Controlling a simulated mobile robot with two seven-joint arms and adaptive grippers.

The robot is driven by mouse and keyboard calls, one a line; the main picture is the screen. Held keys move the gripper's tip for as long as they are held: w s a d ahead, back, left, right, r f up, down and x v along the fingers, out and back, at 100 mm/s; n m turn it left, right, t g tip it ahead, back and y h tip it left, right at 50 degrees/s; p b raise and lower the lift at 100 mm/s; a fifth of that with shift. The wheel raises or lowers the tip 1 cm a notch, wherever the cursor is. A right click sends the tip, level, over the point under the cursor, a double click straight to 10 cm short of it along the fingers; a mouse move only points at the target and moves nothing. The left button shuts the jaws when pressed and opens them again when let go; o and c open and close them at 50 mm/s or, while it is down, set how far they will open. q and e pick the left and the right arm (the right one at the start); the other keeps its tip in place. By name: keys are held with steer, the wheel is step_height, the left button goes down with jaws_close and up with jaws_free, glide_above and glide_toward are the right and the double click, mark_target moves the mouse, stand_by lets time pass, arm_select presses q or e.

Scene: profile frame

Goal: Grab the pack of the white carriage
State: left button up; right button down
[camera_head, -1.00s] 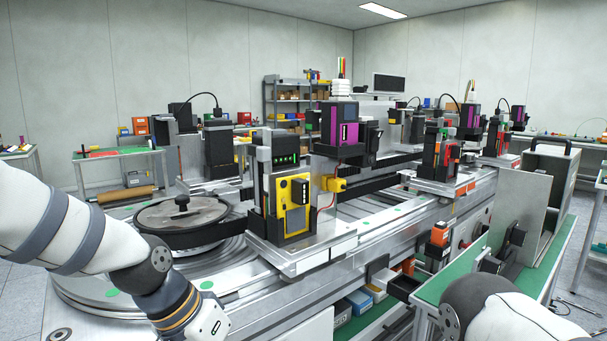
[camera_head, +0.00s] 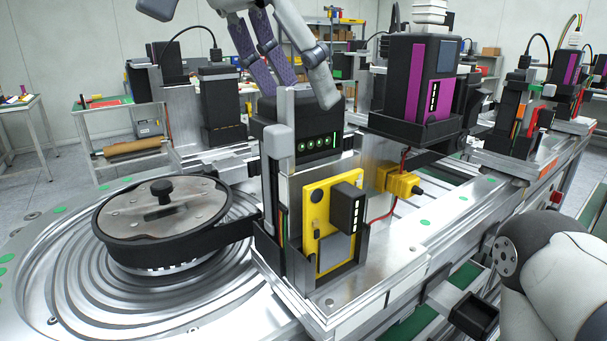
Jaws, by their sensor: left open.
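My left gripper (camera_head: 300,88) reaches down from the top of the head view, open, with purple pads on its fingers. It appears above and around the top of the black pack with green lights (camera_head: 318,143) on the nearest carriage; contact cannot be told. That carriage (camera_head: 350,290) is light metal and also bears a yellow unit (camera_head: 322,222) in front. Behind it to the right stands a black and purple pack (camera_head: 415,85) on another carriage. I cannot tell for certain which carriage is the white one. My right gripper is not in view.
A round lidded black dish (camera_head: 160,215) sits on the ringed metal track at left. A yellow connector (camera_head: 398,182) with a red cable sticks out behind the nearest carriage. A black unit (camera_head: 220,105) stands at the back left. More carriages line the track at right.

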mark_target(315, 120)
arm_select(q)
steer(key=x, duration=0.6)
steer(key=shift+w+a, duration=0.1)
steer(key=shift+w, duration=0.2)
steer(key=shift+r, duration=0.1)
jaws_close()
